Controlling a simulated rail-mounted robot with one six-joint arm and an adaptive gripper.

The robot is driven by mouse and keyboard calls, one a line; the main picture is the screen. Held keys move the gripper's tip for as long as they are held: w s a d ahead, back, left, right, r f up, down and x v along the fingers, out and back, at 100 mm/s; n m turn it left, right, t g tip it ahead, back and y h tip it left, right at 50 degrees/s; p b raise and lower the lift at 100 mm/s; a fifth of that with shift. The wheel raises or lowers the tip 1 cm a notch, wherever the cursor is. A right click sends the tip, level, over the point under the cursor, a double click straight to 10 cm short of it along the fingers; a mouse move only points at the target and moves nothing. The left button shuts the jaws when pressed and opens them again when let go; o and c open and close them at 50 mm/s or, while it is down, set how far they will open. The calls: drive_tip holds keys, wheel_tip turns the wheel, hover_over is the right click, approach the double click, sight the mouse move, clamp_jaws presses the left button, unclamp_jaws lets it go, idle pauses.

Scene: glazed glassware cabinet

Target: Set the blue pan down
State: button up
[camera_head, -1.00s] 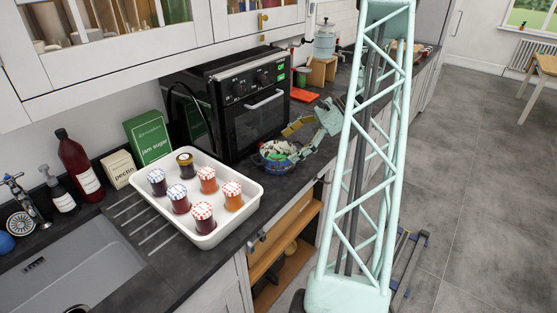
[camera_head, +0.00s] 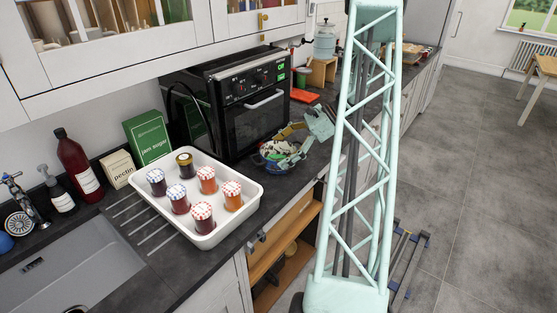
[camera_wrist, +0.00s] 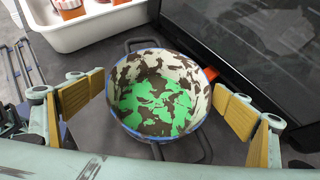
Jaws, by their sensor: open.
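The blue pan (camera_head: 277,155) stands on the dark worktop in front of the black oven. In the wrist view the pan (camera_wrist: 158,95) has a blue rim, a mottled green, brown and cream inside, and dark loop handles at opposite sides. My gripper (camera_head: 291,146) is open over the pan. The pan's underside is hidden.
A white tray (camera_head: 250,205) with several jam jars stands left of the pan. The oven (camera_head: 258,125) is close behind. A red object (camera_wrist: 232,76) shows partly beside the pan. An open shelf (camera_head: 285,243) lies below the worktop. Bare worktop (camera_wrist: 95,140) shows around the pan.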

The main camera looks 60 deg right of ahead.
drive_tip(key=c, duration=1.2)
drive_tip(key=shift+r, duration=0.1)
drive_tip(key=shift+r+p, duration=0.3)
drive_tip(key=shift+r, duration=1.3)
drive_tip(key=shift+s+a+r, duration=0.1)
drive_tip(key=shift+a+r, duration=0.05)
drive_tip(key=s+a+r, duration=0.1)
drive_tip(key=s+a, duration=0.8)
drive_tip(key=a, duration=0.3)
drive_tip(key=shift+s+r+p, duration=0.15)
drive_tip(key=shift+s+p, duration=0.2)
drive_tip(key=shift+p, duration=0.05)
drive_tip(key=shift+a, duration=0.1)
